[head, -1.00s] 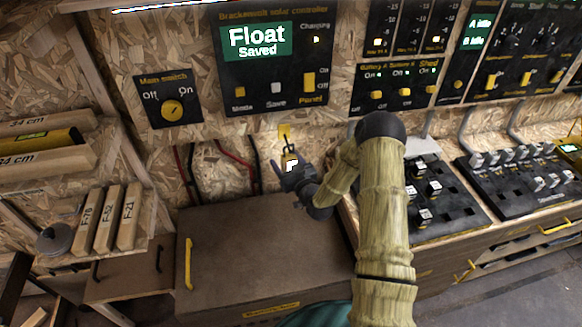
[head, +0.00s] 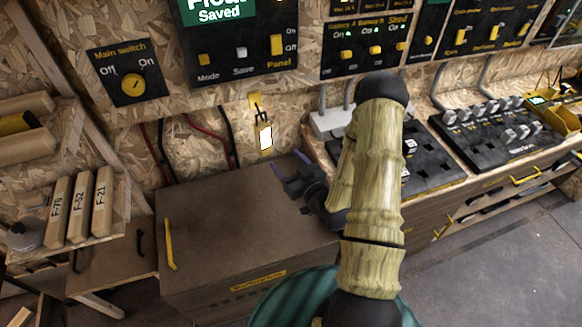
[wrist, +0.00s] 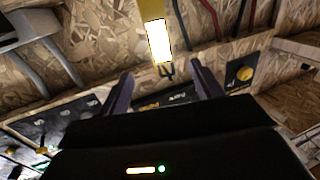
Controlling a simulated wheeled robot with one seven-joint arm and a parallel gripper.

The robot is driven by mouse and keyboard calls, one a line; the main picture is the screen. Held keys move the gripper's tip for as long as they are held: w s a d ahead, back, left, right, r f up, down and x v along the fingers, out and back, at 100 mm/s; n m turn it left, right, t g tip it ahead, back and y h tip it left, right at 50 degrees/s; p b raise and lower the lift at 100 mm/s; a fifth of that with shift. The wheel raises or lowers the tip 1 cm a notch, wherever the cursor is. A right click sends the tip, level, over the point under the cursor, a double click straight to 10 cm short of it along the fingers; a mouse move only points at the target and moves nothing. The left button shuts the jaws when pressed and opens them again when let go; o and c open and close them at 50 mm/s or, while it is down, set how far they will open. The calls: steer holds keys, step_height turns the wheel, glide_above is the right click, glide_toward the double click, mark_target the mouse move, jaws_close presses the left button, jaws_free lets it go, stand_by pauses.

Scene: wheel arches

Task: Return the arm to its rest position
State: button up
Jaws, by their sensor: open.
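My gripper (head: 293,174) is above the right part of the brown cabinet (head: 215,215) in the head view, with my bent arm reaching over from the right. In the wrist view my gripper (wrist: 163,88) shows two dark purple fingers spread apart with nothing held between them. A yellow tag with a white face (head: 265,138) hangs on a dark clip from a yellow wall mount. The tag also shows in the wrist view (wrist: 158,42), beyond the fingers and apart from them.
The main switch panel (head: 131,72) and the solar controller (head: 240,45) are on the chipboard wall. A bench with black button panels (head: 500,128) stands at right. Labelled blocks (head: 80,205) sit on a shelf at left. Bare floor (head: 500,265) shows at lower right.

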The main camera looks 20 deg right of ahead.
steer(key=shift+s+d, duration=0.15)
steer(key=shift+s, duration=0.45)
steer(key=s+a+r+m+g+h+p, duration=0.1)
steer(key=s+r+g+p, duration=0.4)
steer(key=r, duration=0.5)
steer(key=s+a+r+m+g+h+p, duration=0.2)
steer(key=s+r+g+p, duration=0.4)
steer(key=s+r+g, duration=0.3)
step_height(320, 180, up, 2)
steer(key=shift+s+a+r+g+h, duration=0.25)
steer(key=shift+s+a+g+h, duration=0.2)
steer(key=shift+s+h, duration=0.35)
stand_by(0.6)
